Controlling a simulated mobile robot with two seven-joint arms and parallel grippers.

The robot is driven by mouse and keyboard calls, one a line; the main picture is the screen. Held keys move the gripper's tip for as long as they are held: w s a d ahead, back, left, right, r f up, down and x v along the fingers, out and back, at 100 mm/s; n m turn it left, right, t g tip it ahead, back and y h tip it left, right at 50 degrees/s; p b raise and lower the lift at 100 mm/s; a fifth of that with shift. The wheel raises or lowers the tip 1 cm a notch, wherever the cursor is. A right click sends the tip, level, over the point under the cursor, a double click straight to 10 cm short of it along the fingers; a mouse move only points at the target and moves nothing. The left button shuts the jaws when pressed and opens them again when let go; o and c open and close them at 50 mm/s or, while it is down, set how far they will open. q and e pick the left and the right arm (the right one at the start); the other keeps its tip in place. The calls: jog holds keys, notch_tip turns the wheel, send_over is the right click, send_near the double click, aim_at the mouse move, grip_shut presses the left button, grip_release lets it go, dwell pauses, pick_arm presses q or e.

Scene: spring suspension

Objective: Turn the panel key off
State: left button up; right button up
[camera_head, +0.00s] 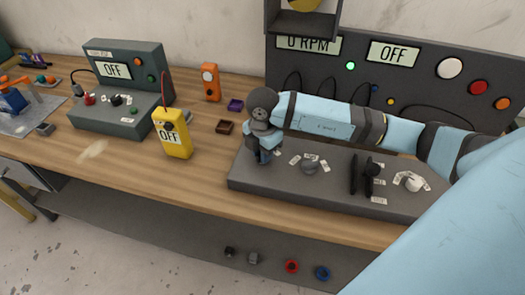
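The large dark grey control panel (330,78) stands at the back right of the bench. Its displays read "0 RPM" (308,44) and "OFF" (394,54), and a green light (350,66) is lit. A sloping grey base (330,190) in front carries a grey knob (309,167), black upright parts (362,175) and a white knob (413,183), with small white labels. My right gripper (265,158) points down at the left end of this base. Its fingers are too small and dark to tell open from shut, and they hide what is under them. I cannot make out the key. My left gripper is not in view.
A smaller green-grey unit (135,122) with an "OFF" display stands at the left. A yellow meter (172,134), an orange device (210,82) and small trays (225,127) stand between it and the base. The wooden bench front is clear. Small parts lie on the lower shelf (190,245).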

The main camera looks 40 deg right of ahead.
grip_shut()
